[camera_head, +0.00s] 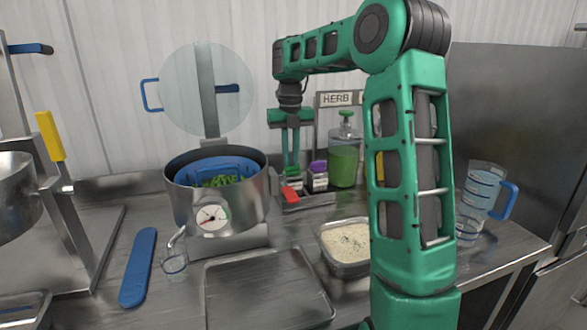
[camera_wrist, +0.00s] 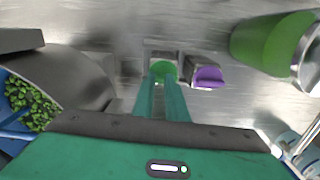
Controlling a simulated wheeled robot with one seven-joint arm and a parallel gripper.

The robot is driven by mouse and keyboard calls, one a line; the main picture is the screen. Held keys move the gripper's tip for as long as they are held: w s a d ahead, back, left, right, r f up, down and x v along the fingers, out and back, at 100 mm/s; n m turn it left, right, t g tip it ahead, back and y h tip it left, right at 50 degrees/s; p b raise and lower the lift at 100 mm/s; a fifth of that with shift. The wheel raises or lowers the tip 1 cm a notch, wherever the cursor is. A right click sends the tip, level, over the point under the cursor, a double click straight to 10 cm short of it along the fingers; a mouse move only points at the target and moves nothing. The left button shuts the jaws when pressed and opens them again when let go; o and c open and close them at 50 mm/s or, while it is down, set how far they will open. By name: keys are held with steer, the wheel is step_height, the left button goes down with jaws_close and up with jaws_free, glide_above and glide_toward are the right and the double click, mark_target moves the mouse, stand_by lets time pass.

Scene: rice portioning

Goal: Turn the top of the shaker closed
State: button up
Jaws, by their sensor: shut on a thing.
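A small shaker with a green top (camera_head: 292,182) stands in a metal holder at the back of the counter, below the HERB sign. My gripper (camera_head: 292,160) points straight down over it with its fingers shut on the green top. In the wrist view the green top (camera_wrist: 163,69) sits between my two fingertips (camera_wrist: 162,84). The fingers hide part of the top, and I cannot tell how far it is turned. A second shaker with a purple top (camera_head: 318,167) stands just to the right; its purple top (camera_wrist: 208,77) is apart from my fingers.
A green pump bottle (camera_head: 343,165) stands close on the right. A pot (camera_head: 252,199) with a dial and a blue basket of greens stands left. A rice tray (camera_head: 347,267), an empty tray (camera_head: 262,290) and a measuring jug (camera_head: 480,190) are nearer or farther right. A red object (camera_head: 290,195) lies in front.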

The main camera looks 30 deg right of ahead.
steer(key=shift+s+d+f+m+g, duration=0.15)
steer(key=shift+s+f+m, duration=0.1)
steer(key=shift+f, duration=0.15)
steer(key=shift+s+d+f+m+g, duration=0.15)
steer(key=shift+s+f+m, duration=0.1)
steer(key=shift+f, duration=0.15)
steer(key=o, duration=0.5)
steer(key=shift+a, duration=0.1)
steer(key=shift+w+r, duration=0.1)
steer(key=shift+r, duration=0.05)
steer(key=shift+w+r, duration=0.6)
steer(key=shift+w, duration=0.05)
steer(key=shift+o, duration=0.4)
step_height(320, 180, up, 7)
steer(key=shift+s+a, duration=0.15)
steer(key=shift+s, duration=0.05)
steer(key=shift+s+a, duration=0.1)
